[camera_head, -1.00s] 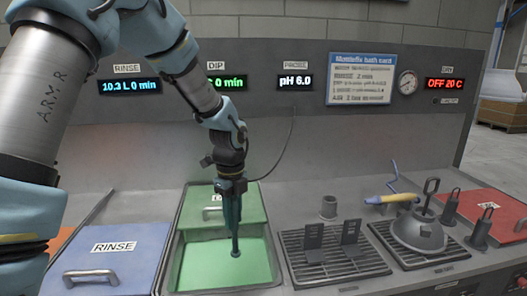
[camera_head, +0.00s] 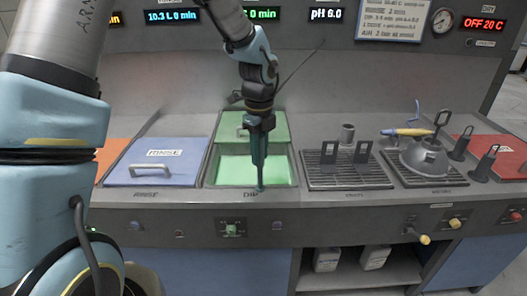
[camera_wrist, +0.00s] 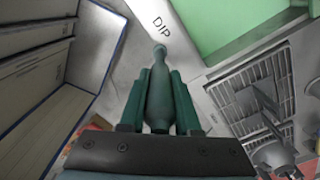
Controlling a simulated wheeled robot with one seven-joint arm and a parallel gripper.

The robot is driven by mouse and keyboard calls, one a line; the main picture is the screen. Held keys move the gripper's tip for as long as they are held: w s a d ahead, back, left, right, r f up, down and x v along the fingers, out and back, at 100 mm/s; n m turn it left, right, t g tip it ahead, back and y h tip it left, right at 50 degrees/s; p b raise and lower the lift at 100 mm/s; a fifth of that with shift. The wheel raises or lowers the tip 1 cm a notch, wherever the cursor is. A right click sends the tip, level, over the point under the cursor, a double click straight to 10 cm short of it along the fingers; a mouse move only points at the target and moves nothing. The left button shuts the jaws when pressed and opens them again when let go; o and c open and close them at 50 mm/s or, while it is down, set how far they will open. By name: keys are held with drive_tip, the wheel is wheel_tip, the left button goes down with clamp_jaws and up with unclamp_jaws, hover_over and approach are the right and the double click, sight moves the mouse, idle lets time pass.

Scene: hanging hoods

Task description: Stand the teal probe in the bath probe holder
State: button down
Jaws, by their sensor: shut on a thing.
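My gripper (camera_head: 259,130) points down and is shut on the teal probe (camera_head: 259,165). The probe hangs upright, its tip at the front rim of the green DIP bath (camera_head: 292,172) in the head view; I cannot tell its height above the rim. In the wrist view the probe (camera_wrist: 158,90) lies between my two teal fingers (camera_wrist: 158,105), with its narrow tip pointing away from me by the DIP label. A small grey upright cup (camera_head: 347,133), which looks like the probe holder, stands behind the racks, to the right of my gripper. Nothing shows in it.
A blue RINSE lid (camera_head: 140,168) lies left of the bath. To the right are a slatted rack (camera_head: 345,182) with two upright plates, a grey dome (camera_head: 427,157) with a handle, a yellow-handled tool (camera_head: 410,132) and a red lid (camera_head: 507,150). A thin cable rises behind my gripper.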

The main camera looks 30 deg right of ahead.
drive_tip(key=w+a+f+n, duration=0.3)
drive_tip(key=a+n, duration=0.7)
drive_tip(key=a, duration=0.2)
drive_tip(key=w+a+f+n, duration=0.3)
drive_tip(key=a+f+n, duration=0.1)
drive_tip(key=a+n, duration=0.6)
drive_tip(key=w+a+f+n, duration=0.2)
drive_tip(key=a+f+n, duration=0.1)
drive_tip(key=a+n, duration=0.8)
drive_tip(key=a, duration=0.3)
drive_tip(key=shift+w+a+f, duration=0.15)
drive_tip(key=shift+w+a, duration=0.05)
drive_tip(key=shift+w, duration=0.2)
